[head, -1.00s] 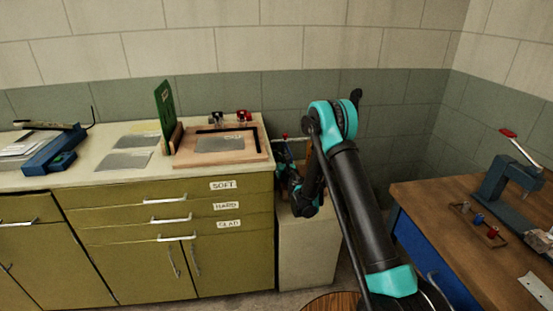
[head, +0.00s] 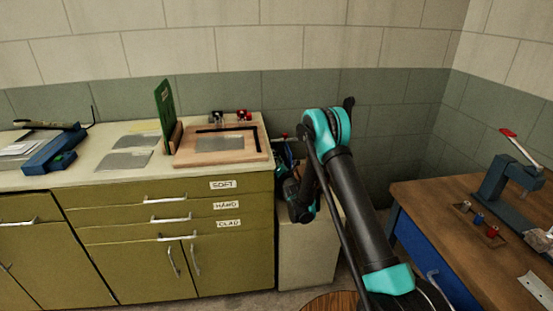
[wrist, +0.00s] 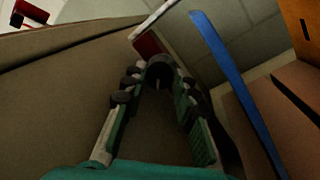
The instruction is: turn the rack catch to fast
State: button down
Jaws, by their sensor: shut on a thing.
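In the wrist view, my gripper (wrist: 160,80) has its two fingers closed in on a dark round knob (wrist: 159,68), which sits between the fingertips. The knob appears to be the rack catch, but its markings and setting cannot be read. A red piece with a pale edge (wrist: 148,43) lies just beyond it. In the head view, my gripper (head: 287,185) is low beside the right end of the counter, partly hidden by my own arm. The catch cannot be made out there.
The olive cabinet (head: 180,265) with labelled drawers stands left of my arm. A wooden frame (head: 195,160) and a green upright board (head: 165,105) are on its top. A pale low box (head: 305,255) stands below my gripper. A wooden bench (head: 450,215) is at right.

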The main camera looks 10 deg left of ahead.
jog(key=shift+f+m, duration=0.1)
jog(key=shift+m, duration=1)
jog(key=c, duration=1.5)
grip_release()
jog(key=shift+o, duration=0.2)
notch_tip(320, 180, up, 10)
